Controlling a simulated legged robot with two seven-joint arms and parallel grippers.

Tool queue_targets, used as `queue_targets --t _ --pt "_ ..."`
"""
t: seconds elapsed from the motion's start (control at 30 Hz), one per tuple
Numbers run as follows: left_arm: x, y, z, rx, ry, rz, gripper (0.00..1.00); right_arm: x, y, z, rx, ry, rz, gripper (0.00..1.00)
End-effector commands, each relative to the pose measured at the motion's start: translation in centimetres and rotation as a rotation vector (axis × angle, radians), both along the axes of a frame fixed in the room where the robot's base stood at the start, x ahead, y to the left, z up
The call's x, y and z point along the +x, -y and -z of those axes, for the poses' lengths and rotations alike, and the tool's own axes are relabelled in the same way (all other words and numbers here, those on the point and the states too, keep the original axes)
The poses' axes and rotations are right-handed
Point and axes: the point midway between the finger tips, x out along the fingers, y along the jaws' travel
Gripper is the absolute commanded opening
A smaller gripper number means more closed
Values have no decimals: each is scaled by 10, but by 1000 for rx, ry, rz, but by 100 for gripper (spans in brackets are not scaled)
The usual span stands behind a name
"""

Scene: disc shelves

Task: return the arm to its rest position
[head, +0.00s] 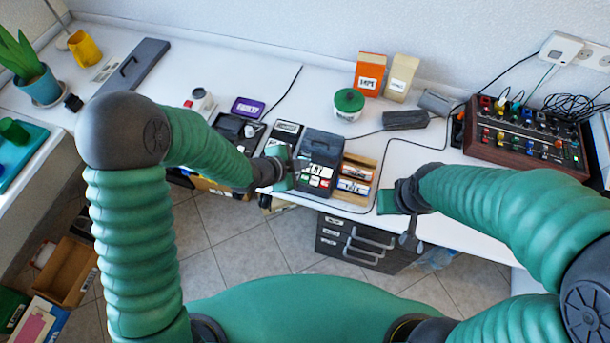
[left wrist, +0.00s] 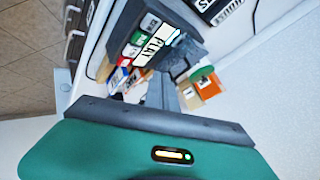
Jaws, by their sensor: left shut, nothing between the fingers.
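My left arm comes in from the left in the head view, bent at a dark elbow. Its gripper (head: 288,172) is shut and empty, at the left side of a dark player (head: 320,150) with labelled buttons. My right gripper (head: 396,203) hangs at the table's front edge, right of the player. Its fingers are too unclear to tell whether it is open or shut.
A wooden rack (head: 355,175) with small cases stands right of the player. A green-lidded tub (head: 348,103), an orange box (head: 369,75) and a mixer (head: 525,138) stand farther back. A drawer unit (head: 345,240) is under the white table (head: 440,135). Cables cross the tabletop.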

Motion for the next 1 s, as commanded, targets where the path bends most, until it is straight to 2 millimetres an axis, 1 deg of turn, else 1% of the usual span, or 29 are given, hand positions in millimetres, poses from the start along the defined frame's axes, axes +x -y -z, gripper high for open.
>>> queue_targets --t 0.43,0.47,0.5,0.57,0.63,0.67,0.7,0.77,0.8,0.9,0.93,1.0 --pt "0 -1 0 1 0 -3 0 0 0 0 0 0 0 33" --pt "0 -3 -1 3 -6 -13 0 0 0 0 0 0 0 33" --pt "0 -11 -4 10 -22 -45 0 0 0 0 0 0 0 33" --pt "-4 -34 -9 27 -77 -148 0 0 0 0 0 0 0 33" --pt "-16 -76 -20 40 -179 -355 0 0 0 0 0 0 0 33" --pt "-26 -96 -26 38 -230 -465 0 0 0 0 0 0 0 33" --pt "-43 -122 -34 26 -301 -621 0 0 0 0 0 0 0 33" --pt "-73 -154 -45 -13 -406 -856 0 0 0 0 0 0 0 33" --pt "-94 -168 -52 -47 -473 -1001 0 0 0 0 0 0 0 33" --pt "-139 -186 -63 -134 -610 -1272 0 0 0 0 0 0 0 33" --pt "-148 -188 -65 -154 -639 -1323 0 0 0 0 0 0 0 33" --pt "-160 -189 -67 -180 -681 -1392 0 0 0 0 0 0 0 33"
